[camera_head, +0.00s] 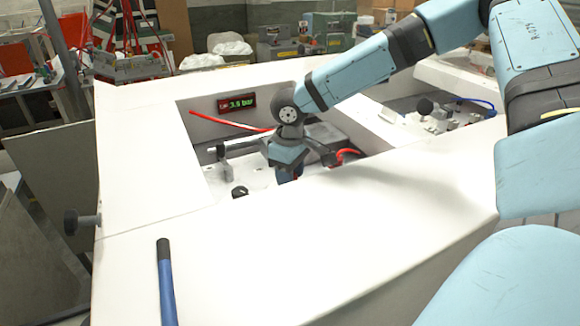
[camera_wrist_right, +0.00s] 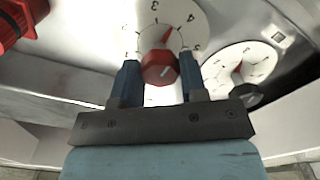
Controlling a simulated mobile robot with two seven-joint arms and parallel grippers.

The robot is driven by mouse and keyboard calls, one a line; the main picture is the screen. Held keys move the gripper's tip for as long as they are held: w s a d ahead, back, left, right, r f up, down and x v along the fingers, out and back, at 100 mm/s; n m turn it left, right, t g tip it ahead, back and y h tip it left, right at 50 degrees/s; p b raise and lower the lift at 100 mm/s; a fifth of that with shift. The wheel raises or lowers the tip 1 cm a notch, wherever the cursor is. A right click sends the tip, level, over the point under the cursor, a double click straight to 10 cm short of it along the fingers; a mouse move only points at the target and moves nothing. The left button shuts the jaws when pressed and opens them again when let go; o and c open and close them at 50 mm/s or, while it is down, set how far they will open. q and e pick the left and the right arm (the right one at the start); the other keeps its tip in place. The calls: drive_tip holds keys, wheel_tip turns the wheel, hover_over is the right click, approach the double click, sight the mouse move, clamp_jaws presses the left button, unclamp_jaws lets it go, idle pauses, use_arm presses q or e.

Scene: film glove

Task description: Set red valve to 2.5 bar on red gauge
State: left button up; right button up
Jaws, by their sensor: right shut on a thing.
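The red valve (camera_wrist_right: 158,68) is a round red knob on a white numbered dial (camera_wrist_right: 178,20), seen in the right wrist view. My right gripper (camera_wrist_right: 158,78) has one blue finger on each side of the knob and is shut on it. A red mark shows on the dial beyond the knob. In the head view my right gripper (camera_head: 290,174) reaches down into the recess of the white cabinet and hides the valve. The red gauge (camera_head: 237,103) is a red-framed digital display on the recess's back wall. It seems to read 3.6 bar, but the digits are small.
A second dial (camera_wrist_right: 238,72) with a black knob (camera_wrist_right: 246,96) lies right of the red valve. A red hose (camera_head: 222,122) crosses the recess (camera_head: 194,150). A blue rod (camera_head: 166,285) is in the foreground.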

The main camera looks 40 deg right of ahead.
drive_tip(key=shift+r+n+p, duration=0.1)
drive_tip(key=shift+n+p, duration=0.25)
drive_tip(key=shift+n, duration=0.55)
drive_tip(key=shift+n+p, duration=0.4)
drive_tip(key=shift+n, duration=1.4)
drive_tip(key=o, duration=0.9)
